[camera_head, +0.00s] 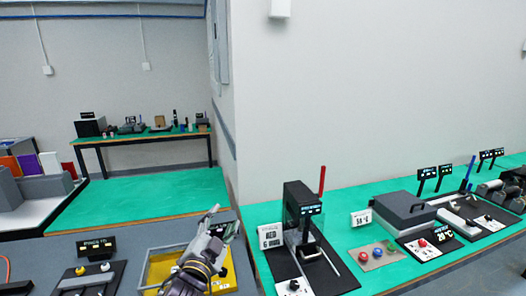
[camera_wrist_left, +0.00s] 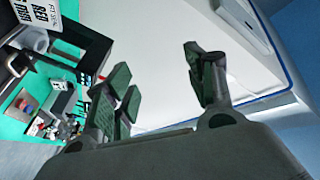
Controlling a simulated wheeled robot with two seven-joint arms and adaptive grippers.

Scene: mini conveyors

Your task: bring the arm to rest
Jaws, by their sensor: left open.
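My left gripper (camera_head: 217,226) shows in the head view at the lower middle, raised over a yellow-lined tray (camera_head: 158,254) on the grey table. In the left wrist view its fingers (camera_wrist_left: 160,85) are spread wide, with nothing between them. Behind the fingers in that view is white wall. My forearm and wrist hide part of the tray. The right gripper does not show in either view.
Right of my gripper, a green bench (camera_head: 341,200) carries a black press-like machine (camera_head: 298,205) with a red lever, a grey lidded box (camera_head: 404,210) and several small control panels. A sign (camera_head: 97,246) and switch panel stand left of the tray. A wall corner rises behind.

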